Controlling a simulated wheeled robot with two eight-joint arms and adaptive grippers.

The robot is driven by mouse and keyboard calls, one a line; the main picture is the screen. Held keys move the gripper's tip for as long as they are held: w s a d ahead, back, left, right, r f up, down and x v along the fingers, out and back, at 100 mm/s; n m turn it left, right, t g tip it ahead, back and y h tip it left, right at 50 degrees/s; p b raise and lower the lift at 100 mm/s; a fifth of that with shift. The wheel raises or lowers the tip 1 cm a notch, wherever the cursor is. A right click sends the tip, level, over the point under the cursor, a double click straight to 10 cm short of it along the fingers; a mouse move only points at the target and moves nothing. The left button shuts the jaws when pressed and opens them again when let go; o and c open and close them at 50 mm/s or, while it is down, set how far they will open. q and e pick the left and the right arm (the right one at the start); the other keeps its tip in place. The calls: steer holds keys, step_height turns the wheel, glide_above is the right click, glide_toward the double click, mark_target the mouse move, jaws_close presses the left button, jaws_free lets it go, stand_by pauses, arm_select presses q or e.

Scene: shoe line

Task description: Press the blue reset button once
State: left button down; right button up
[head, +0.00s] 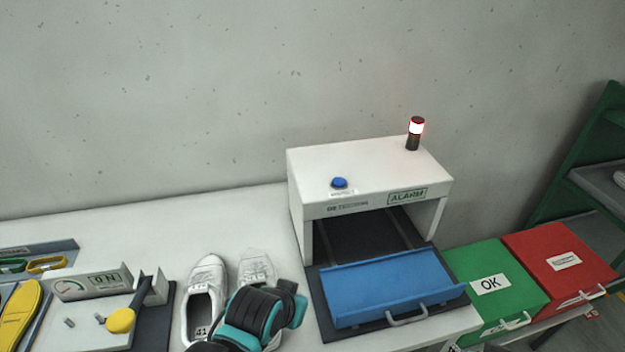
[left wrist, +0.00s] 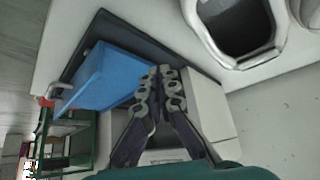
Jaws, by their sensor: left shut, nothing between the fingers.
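The blue reset button (head: 340,183) sits on the white top of the arch-shaped machine (head: 375,160), near its front left. A small unreadable label lies just in front of it. My left gripper (left wrist: 160,73) is shut and empty; its two fingertips meet in the left wrist view. In the head view my left arm and wrist are at the bottom centre, in front of and below the machine, well apart from the button. The button does not show in the left wrist view. My right gripper is not in view.
A lamp (head: 415,133) on the machine glows white-red above an ALARM label. A blue tray (head: 385,285) lies in front of the opening. White shoes (head: 205,285) stand beside my left wrist. Green (head: 495,280) and red (head: 560,255) bins are at right.

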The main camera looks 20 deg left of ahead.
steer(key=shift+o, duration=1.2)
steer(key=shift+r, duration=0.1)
arm_select(q)
step_height(320, 180, up, 27)
steer(key=n+t+h+p, duration=0.1)
steer(key=n+h+p, duration=0.2)
steer(key=n+p, duration=2.45)
glide_above(337, 182)
steer(key=p, duration=0.5)
steer(key=m, duration=0.5)
steer(key=shift+n, duration=0.25)
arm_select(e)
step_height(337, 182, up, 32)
arm_select(q)
step_height(337, 182, down, 8)
steer(key=b, duration=0.6)
steer(key=shift+r, duration=0.1)
steer(key=shift+f+b, duration=0.4)
steer(key=shift+b, duration=0.25)
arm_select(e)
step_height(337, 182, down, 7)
